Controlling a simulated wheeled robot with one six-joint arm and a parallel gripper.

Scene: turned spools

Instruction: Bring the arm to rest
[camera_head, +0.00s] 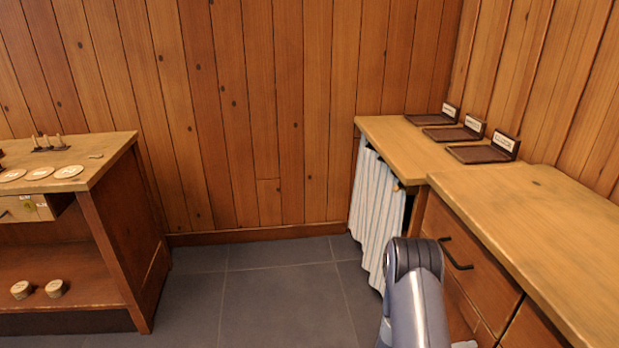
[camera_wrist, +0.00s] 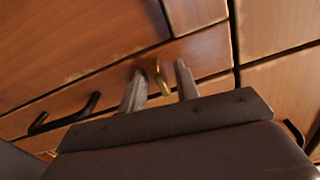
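My arm (camera_head: 415,290) shows in the head view at the lower right, in front of the drawer fronts of the right-hand counter. My gripper is out of sight there. In the wrist view my gripper (camera_wrist: 160,70) has its two grey fingers apart, pointing at a wooden drawer front (camera_wrist: 205,52). A small brass hook-like piece (camera_wrist: 158,80) shows in the gap between the fingers, with space on both sides. I cannot tell how far it is from the fingertips. Nothing is gripped.
Black handles (camera_wrist: 93,103) are on the drawer fronts close by. The counter (camera_head: 545,225) stands right; beyond it a lower bench (camera_head: 395,132) carries three dark labelled trays (camera_head: 482,154) above a striped curtain (camera_head: 375,210). A wooden shelf unit (camera_head: 125,230) stands left. The floor (camera_head: 270,295) between is clear.

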